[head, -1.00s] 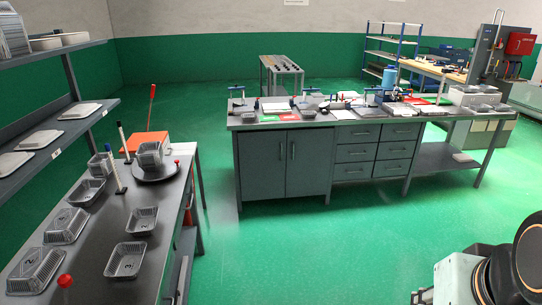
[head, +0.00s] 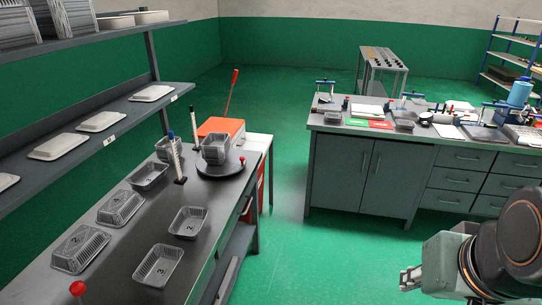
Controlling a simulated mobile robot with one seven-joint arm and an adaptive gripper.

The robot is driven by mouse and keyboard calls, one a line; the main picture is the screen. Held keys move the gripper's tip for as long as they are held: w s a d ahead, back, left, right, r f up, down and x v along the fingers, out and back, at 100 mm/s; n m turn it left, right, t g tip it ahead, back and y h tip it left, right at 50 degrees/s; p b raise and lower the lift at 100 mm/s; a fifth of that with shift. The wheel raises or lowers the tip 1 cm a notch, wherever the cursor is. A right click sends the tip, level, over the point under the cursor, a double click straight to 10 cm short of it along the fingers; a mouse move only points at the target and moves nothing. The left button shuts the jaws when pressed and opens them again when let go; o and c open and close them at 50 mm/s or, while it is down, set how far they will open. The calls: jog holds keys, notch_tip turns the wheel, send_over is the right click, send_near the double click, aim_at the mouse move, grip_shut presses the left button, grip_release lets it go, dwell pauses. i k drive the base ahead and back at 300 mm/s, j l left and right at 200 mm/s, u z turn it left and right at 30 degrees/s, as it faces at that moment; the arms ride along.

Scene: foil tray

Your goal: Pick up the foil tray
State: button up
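Several foil trays lie on the dark bench at the left. Two upright open trays are near its right edge, one nearer (head: 158,265) and one farther (head: 187,223). Two ribbed trays lie upside down at the left, one nearer (head: 80,249) and one farther (head: 120,208). Another open tray (head: 148,176) and a tray by the posts (head: 167,151) are farther back. A tray or stack (head: 215,148) sits on a round dark stand. My gripper (head: 410,278) is at the lower right, far from these trays. Its fingers are small and partly hidden.
A cluttered grey workbench (head: 365,170) stands right. Green floor (head: 285,255) between is clear.

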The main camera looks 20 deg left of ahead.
aim_at(187, 225)
jog(key=i+u, duration=0.15)
jog(key=i, duration=1.05)
jog(key=i+u, duration=0.25)
jog(key=i, duration=0.3)
jog(key=i+l+u, duration=0.25)
jog(key=i, duration=0.25)
jog(key=i+j+u, duration=0.1)
jog(key=u, duration=0.3)
jog(key=i+u, duration=0.5)
jog(key=u, duration=0.3)
jog(key=i+j+z, duration=0.2)
jog(key=i, duration=0.2)
jog(key=l+z, duration=0.1)
jog(key=z, duration=5.2)
